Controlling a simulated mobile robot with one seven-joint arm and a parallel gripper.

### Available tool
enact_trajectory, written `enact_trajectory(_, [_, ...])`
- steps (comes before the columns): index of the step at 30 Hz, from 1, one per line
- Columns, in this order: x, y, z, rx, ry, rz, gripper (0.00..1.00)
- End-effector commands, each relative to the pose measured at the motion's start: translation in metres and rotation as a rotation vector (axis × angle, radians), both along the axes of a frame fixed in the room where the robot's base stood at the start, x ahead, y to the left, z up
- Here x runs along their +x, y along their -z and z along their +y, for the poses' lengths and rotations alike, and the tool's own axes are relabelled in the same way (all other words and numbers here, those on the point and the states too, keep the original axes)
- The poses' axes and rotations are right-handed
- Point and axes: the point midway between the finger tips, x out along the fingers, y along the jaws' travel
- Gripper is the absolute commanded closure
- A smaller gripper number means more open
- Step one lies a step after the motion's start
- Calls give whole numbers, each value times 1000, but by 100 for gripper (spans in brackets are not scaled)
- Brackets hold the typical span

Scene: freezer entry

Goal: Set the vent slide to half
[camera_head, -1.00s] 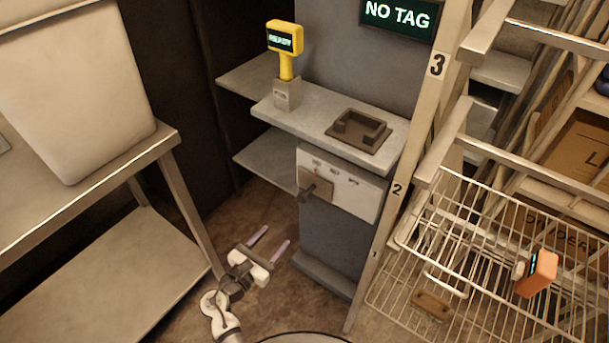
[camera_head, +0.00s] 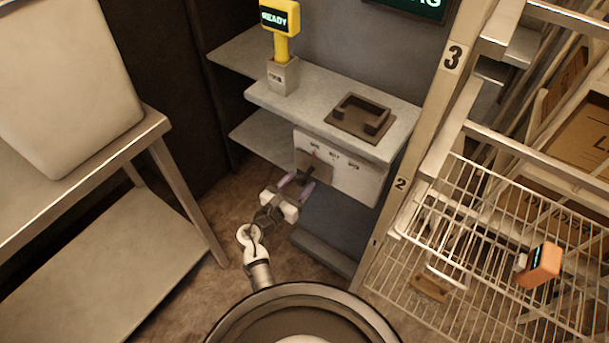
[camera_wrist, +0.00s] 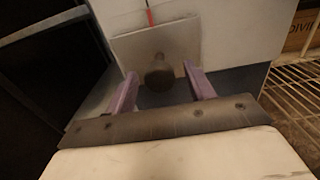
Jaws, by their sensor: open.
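The vent slide is a grey-brown plate (camera_head: 316,160) with a dark protruding knob (camera_head: 306,179), at the left end of a white panel (camera_head: 357,182) under the counter. Small labels run along the panel's top; I cannot read them surely. In the wrist view the plate (camera_wrist: 185,42) has a round knob (camera_wrist: 158,72) and a red line above it. My gripper (camera_head: 295,183) is open in front of the slide. In the wrist view the purple fingers of my gripper (camera_wrist: 161,82) stand either side of the knob; I cannot tell if they touch it.
A counter (camera_head: 300,105) above the panel carries a yellow scanner (camera_head: 281,30) reading READY and a dark cradle (camera_head: 360,117). A wire rack (camera_head: 480,230) with an orange device (camera_head: 540,265) is at right. A steel table (camera_head: 120,150) stands at left.

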Motion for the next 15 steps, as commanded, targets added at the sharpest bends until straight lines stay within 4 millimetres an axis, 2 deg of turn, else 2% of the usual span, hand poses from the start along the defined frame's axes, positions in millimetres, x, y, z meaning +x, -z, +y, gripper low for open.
enact_trajectory(6, [21, 0, -15, -1, 1, -1, 47])
enact_trajectory(15, [24, 0, -18, 0, 0, 0, 47])
